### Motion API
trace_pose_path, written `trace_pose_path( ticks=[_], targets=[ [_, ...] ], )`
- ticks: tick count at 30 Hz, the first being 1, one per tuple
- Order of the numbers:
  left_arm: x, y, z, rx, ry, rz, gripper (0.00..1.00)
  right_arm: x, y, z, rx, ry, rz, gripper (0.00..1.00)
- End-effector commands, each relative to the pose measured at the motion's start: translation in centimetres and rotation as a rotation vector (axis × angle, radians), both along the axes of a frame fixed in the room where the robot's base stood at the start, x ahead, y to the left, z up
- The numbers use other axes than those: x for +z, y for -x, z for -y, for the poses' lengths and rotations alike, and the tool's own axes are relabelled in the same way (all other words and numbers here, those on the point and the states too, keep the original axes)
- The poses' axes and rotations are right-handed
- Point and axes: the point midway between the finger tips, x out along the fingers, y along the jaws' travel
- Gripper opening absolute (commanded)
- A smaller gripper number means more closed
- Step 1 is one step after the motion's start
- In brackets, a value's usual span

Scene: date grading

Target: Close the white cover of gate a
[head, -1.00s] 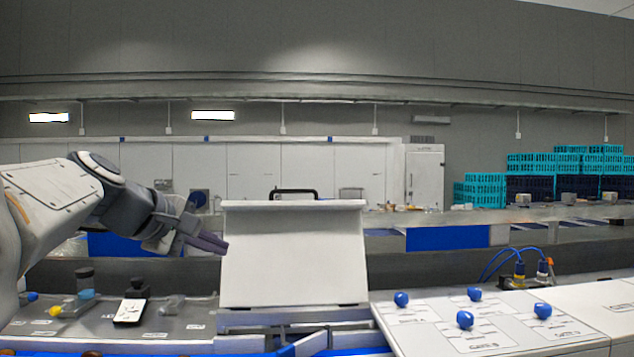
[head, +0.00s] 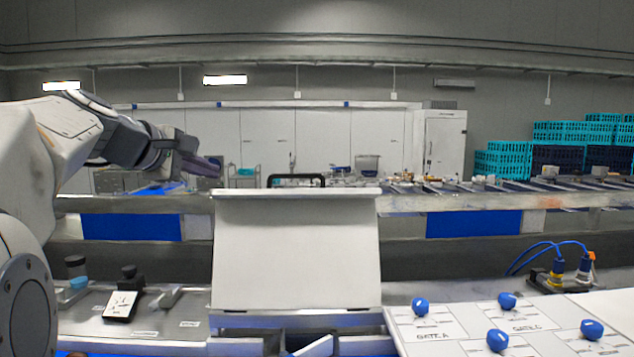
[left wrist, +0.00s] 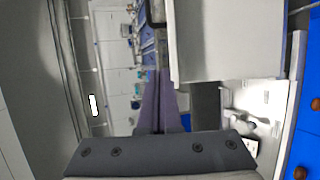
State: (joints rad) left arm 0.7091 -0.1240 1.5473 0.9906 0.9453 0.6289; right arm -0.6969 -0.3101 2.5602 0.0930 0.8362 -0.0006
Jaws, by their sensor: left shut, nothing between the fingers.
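The white cover (head: 295,250) stands raised in the middle of the head view, a broad, plain panel facing me. A black handle (head: 297,180) shows just above its top edge. The cover also fills the upper right of the left wrist view (left wrist: 212,40). My left gripper (head: 217,167) is shut and empty, at the left of the cover and a little above its top edge in the picture. In the left wrist view its purple fingers (left wrist: 158,85) lie together beside the cover's edge; I cannot tell whether they touch it. My right gripper is not in view.
At the right, a white panel (head: 450,345) carries several blue knobs and a "GATE A" label. Blue cables (head: 540,246) rise behind it. A grey counter at the left holds a black device with a white card (head: 121,303). A conveyor runs across behind the cover.

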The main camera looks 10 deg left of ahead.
Motion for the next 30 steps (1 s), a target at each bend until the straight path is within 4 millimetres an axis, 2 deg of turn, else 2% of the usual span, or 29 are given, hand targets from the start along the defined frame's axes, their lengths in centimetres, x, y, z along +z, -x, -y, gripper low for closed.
trace_pose_path(
  ticks=[15, 24, 30],
  targets=[
    [-4.1, -10.9, 1.4, -0.007, 0.001, -0.004, 0.0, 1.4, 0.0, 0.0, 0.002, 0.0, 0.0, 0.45],
    [-6.1, -16.1, 2.0, -0.006, 0.0, -0.004, 0.0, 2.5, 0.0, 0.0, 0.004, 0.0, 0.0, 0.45],
    [-5.0, -14.3, 3.9, -0.005, -0.001, 0.001, 0.0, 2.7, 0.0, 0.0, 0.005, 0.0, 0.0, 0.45]
  ],
)
